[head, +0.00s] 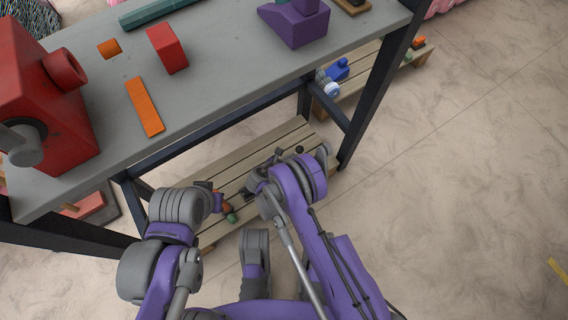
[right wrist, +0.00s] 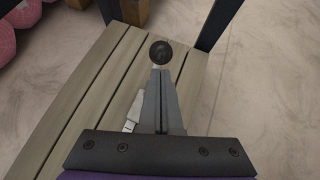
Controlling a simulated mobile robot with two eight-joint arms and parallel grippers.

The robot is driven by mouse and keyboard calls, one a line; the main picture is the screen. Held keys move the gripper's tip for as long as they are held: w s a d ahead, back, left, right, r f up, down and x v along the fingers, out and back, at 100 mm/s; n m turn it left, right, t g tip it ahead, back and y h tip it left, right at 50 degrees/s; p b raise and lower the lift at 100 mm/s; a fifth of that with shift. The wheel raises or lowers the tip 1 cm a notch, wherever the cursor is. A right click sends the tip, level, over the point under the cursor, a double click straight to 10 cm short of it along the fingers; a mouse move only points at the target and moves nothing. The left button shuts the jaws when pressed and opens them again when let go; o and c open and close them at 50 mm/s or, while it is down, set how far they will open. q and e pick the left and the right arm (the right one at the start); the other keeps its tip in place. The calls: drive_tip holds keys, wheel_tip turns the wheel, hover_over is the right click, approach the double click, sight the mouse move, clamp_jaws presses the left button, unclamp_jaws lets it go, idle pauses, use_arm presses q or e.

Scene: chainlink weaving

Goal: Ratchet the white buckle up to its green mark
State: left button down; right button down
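I cannot make out the white buckle or its green mark for certain. A small whitish piece (right wrist: 133,112) lies on the slatted shelf beside my right gripper's fingers in the right wrist view. My right gripper (right wrist: 161,78) has its fingers together, with nothing visible between them. A dark round knob (right wrist: 161,52) shows just beyond the tips; I cannot tell if they touch. In the head view my right gripper (head: 258,178) is over the lower shelf, below the tabletop. My left gripper (head: 217,199) is small and partly hidden near the shelf's left part; its fingers are unclear.
The grey table (head: 210,85) holds a red machine (head: 60,120), a red block (head: 167,47), an orange strip (head: 144,106) and a purple block (head: 297,23). Open floor lies to the right.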

sight(299, 152)
drive_tip(key=shift+w+d, duration=0.35)
drive_tip(key=shift+w, duration=0.1)
drive_tip(key=shift+d, duration=0.1)
drive_tip(key=shift+w+d+f+g+y, duration=0.2)
drive_tip(key=shift+w+d+g+y, duration=0.5)
drive_tip(key=shift+d+y, duration=0.15)
drive_tip(key=shift+w+d+f+m+g+y, duration=0.2)
drive_tip(key=shift+w+d+f+g+y, duration=0.25)
drive_tip(key=shift+d+y, duration=0.2)
drive_tip(key=shift+w+d+f+m+g+y, duration=0.2)
drive_tip(key=shift+w+d+f+g+y, duration=0.2)
drive_tip(key=shift+d+g+y, duration=0.2)
drive_tip(key=shift+w+d+f, duration=0.4)
drive_tip(key=shift+d+f, duration=0.15)
drive_tip(key=shift+f, duration=0.2)
drive_tip(key=shift+w+d+f, duration=0.4)
drive_tip(key=shift+d+f, duration=0.1)
drive_tip(key=shift+f, duration=0.25)
